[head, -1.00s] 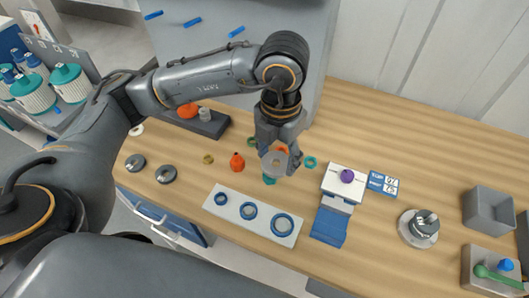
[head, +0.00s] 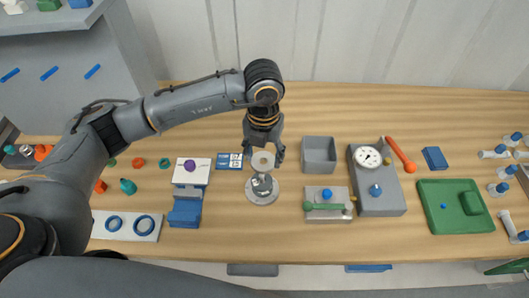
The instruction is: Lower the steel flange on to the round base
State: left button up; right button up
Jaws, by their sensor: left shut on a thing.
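My left gripper (head: 264,158) points down and is shut on the steel flange (head: 263,160), a pale round disc with a hole in its middle. The round base (head: 262,197) is a wide steel disc on the wooden table, with a darker metal fitting (head: 262,182) standing at its centre. In the picture the flange is right above the fitting and overlaps its top edge. I cannot tell whether they touch. The fingers hide the flange's sides. My right gripper is not in view.
A grey open bin (head: 319,151) stands right of the gripper. A blue-and-white label card (head: 230,161) and a white block with a purple knob (head: 190,167) are on the left. A gauge block (head: 377,190) and a green-handled fixture (head: 327,210) are on the right.

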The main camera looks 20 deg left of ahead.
pick_arm(q)
jog(key=shift+a+f, duration=0.35)
jog(key=shift+f, duration=0.1)
jog(key=shift+f+b, duration=0.25)
jog(key=shift+b, duration=0.1)
jog(key=shift+f, duration=0.25)
jog(key=shift+d+f+b, duration=0.1)
jog(key=shift+f+b, duration=0.8)
jog(key=shift+f, duration=0.4)
jog(key=shift+f+b, duration=1.65)
jog(key=shift+f, duration=0.05)
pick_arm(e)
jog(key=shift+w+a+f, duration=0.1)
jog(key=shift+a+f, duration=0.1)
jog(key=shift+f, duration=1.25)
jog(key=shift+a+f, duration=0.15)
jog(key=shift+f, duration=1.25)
pick_arm(q)
jog(key=o, duration=1.4)
jog(key=shift+r, duration=0.15)
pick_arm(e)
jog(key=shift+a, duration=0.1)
